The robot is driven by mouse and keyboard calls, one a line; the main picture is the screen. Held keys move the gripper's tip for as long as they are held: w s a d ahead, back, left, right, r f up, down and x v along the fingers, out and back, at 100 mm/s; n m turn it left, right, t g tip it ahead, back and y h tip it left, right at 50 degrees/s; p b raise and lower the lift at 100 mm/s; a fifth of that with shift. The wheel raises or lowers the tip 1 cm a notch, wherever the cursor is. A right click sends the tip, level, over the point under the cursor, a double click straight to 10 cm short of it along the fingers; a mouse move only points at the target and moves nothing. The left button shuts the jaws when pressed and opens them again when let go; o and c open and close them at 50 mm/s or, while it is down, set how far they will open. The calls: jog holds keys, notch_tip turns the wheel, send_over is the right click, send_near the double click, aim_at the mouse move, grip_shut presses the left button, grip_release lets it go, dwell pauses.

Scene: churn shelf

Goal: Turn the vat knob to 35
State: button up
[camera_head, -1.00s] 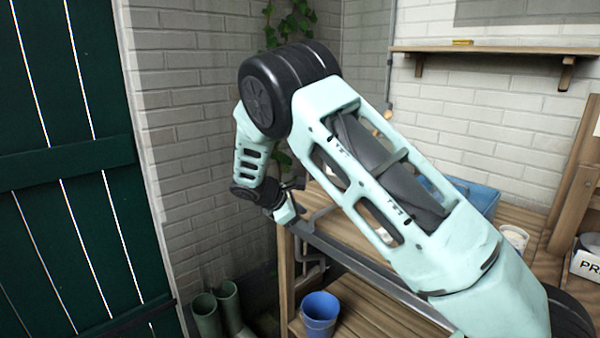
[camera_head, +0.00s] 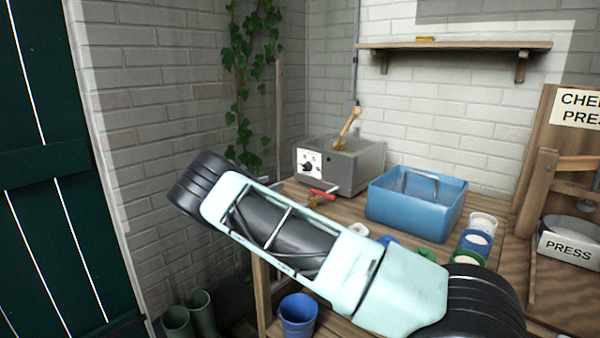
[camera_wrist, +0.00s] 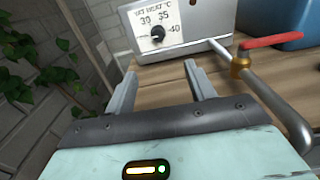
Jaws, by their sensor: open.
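The vat (camera_head: 350,165) is a grey metal box on the wooden counter against the back wall, with a wooden paddle standing in it. Its white dial plate (camera_head: 309,162) carries a black knob; in the wrist view the knob (camera_wrist: 157,33) sits under the words "VAT HEAT °C" and the marks 30, 35 and 40. A pale mark on the knob is too small to read surely. My gripper (camera_wrist: 158,80) is open and empty, its fingers pointing toward the vat front, below and short of the knob. My gripper is hidden in the head view.
A brass tap with a red lever (camera_wrist: 270,41) and a pipe stand just right of my gripper. A blue tub (camera_head: 415,204) is right of the vat. Several small tubs line the counter front. The press (camera_head: 568,240) is far right; ivy (camera_wrist: 35,65) hangs on the left wall.

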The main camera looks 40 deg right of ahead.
aim_at(304, 168)
jog(key=shift+w+d+r, duration=0.1)
jog(key=shift+w+d, duration=0.05)
jog(key=shift+d, duration=0.1)
jog(key=d, duration=0.5)
jog(key=w+d+p, duration=0.1)
jog(key=d, duration=1.1)
jog(key=shift+w+p, duration=0.15)
jog(key=shift+p, duration=0.2)
jog(key=c, duration=1)
